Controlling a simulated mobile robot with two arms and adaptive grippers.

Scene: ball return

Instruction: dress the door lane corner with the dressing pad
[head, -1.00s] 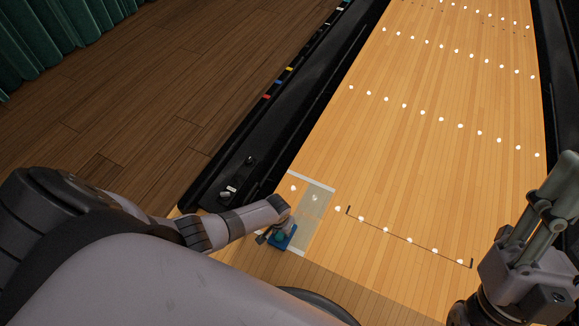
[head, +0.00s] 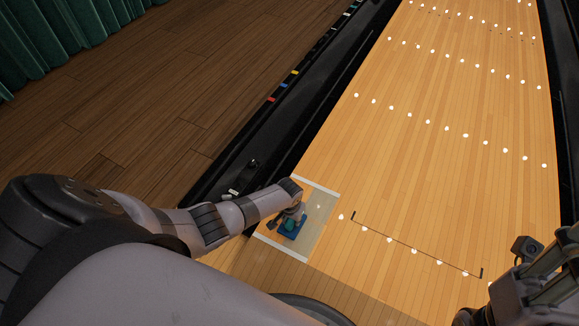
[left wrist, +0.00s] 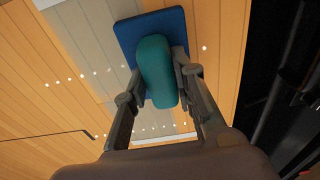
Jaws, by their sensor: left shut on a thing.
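The dressing pad (head: 291,230) has a flat blue base and a rounded teal handle (left wrist: 156,72). My left gripper (head: 294,215) is shut on the handle, with one finger on each side of it in the left wrist view. The door lane corner shows as a greyish patch (head: 321,218) with a white stripe at each end, at the lane's near left. The pad is over the patch, toward its left side in the head view. Whether the base touches the lane is unclear. My right gripper (head: 540,275) is partly in view at the lower right, away from the patch.
The pale wooden lane (head: 420,190) carries rows of white dots and a thin dark line with end brackets (head: 416,244) right of the patch. A black gutter edge (head: 270,150) with small fittings runs along the left. Dark wooden floor (head: 130,120) lies beyond it.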

